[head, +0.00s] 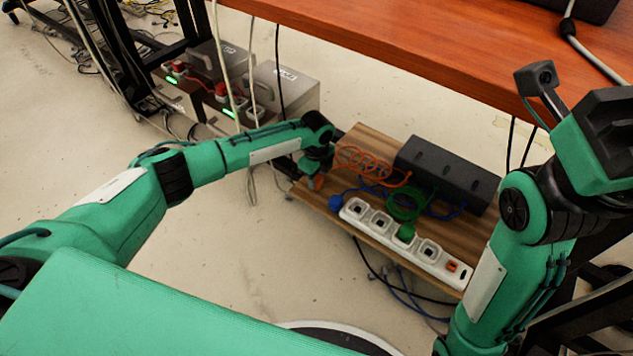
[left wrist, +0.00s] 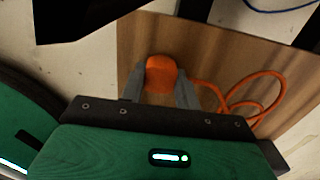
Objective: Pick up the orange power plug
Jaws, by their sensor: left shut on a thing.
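The orange power plug (left wrist: 161,74) is between the two fingers of my left gripper (left wrist: 160,85), which is shut on it, in the left wrist view. Its orange coiled cord (left wrist: 252,95) trails to the right over the wooden board. In the head view the plug (head: 318,183) shows as a small orange patch below my left gripper (head: 315,172), at the left end of the board. Whether the plug touches the board cannot be told. My right arm stands at the right; its fingertips are not visible.
A white power strip (head: 385,228) lies along the front of the wooden board (head: 465,225), with a blue plug (head: 336,202) and a green plug (head: 406,232) at it. A black box (head: 447,172) sits behind. A reddish table (head: 420,45) overhangs the back.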

